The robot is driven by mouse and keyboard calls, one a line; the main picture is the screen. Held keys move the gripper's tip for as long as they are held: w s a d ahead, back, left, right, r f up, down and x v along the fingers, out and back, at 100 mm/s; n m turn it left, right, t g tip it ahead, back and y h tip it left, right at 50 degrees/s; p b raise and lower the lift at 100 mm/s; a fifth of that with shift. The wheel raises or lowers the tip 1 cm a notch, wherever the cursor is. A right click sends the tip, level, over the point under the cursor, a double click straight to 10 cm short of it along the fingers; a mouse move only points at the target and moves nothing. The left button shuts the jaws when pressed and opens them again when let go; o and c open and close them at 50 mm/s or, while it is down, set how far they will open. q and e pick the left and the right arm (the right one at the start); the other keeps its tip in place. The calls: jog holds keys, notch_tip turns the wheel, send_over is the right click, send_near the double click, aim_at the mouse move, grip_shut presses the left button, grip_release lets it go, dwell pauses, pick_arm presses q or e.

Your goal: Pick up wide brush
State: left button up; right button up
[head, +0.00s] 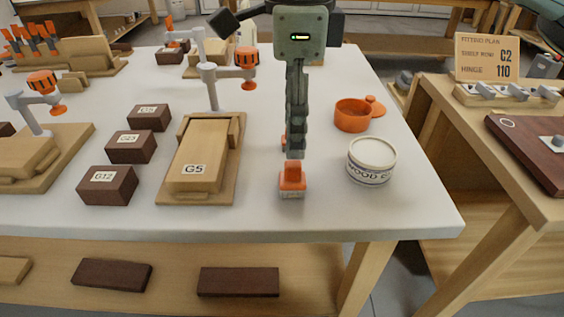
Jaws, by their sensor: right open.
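An orange piece with a pale lower edge (292,181), which looks like the wide brush, is on the white bench top near the front edge. My right gripper (295,150) points down right behind and above it, seen edge-on, and hides part of it. A smaller bit of orange shows at the gripper's left side. The gripper is open; I cannot tell whether its fingers touch the orange piece. My left gripper is not in view.
A white round tin (371,163) and an orange pot (352,115) stand to the right. A wooden block labelled G5 (196,160) on a board with a clamp (228,72) is to the left. Dark labelled blocks (107,186) lie further left. The bench's front edge is close.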

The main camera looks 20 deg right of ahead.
aim_at(294, 164)
jog(key=f, duration=0.7)
jog(key=shift+s+p, duration=0.25)
jog(key=shift+p, duration=0.05)
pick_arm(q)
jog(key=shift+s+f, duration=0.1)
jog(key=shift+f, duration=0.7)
pick_arm(e)
jog(key=shift+c, duration=0.6)
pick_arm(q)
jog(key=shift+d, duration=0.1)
pick_arm(e)
grip_shut()
